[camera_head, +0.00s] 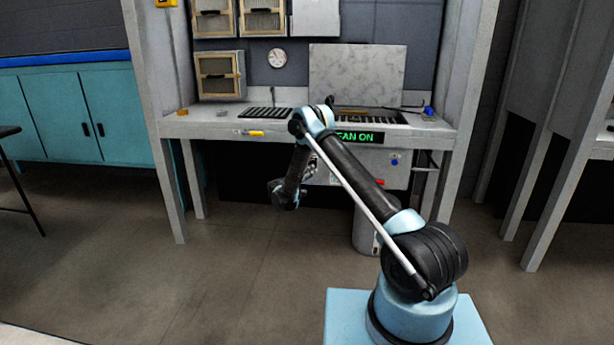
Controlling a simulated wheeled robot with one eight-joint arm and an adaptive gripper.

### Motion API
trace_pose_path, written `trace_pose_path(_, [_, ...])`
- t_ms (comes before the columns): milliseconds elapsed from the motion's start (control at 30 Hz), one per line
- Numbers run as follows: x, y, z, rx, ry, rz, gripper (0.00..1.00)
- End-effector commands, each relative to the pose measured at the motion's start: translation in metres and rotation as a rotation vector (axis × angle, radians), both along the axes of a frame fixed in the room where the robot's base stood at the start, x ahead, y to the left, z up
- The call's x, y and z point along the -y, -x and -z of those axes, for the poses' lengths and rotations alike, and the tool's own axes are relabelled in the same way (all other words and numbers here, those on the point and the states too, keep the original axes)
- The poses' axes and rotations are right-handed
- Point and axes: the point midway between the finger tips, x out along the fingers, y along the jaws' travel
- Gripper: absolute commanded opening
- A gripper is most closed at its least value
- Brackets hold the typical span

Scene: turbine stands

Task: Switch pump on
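My arm reaches up from the lower right, bends in front of the grey stand (222,128), and hangs down at its far end. My gripper (311,168) is small and dark, partly hidden by the arm, just below the front of the stand's work surface. I cannot tell whether its fingers are open or shut. A green lit sign (357,137) reading partly "AN ON" is on the stand's front edge, its left end hidden by my arm. A panel (408,158) below it carries a blue knob (394,161). I cannot tell which control is the pump switch.
A grey cylinder (363,232) stands under the stand. A yellow handle (255,133) is on its front edge. Teal cabinets (100,115) line the left, with a dark table edge (12,131) nearer. Another stand is at right.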

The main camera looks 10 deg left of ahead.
Motion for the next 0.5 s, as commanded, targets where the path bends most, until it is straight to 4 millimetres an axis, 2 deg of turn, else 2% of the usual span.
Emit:
trace_pose_path(300, [0.0021, -0.0025, 0.0, 0.0, 0.0, 0.0, 0.32])
trace_pose_path(333, [0.0021, -0.0025, 0.0, -0.001, 0.0, 0.001, 0.29])
trace_pose_path(467, [0.0019, -0.0023, 0.0001, 0.0, 0.0, 0.0, 0.0])
trace_pose_path(500, [0.0018, -0.0024, 0.0002, 0.0, 0.0, 0.0, 0.0])
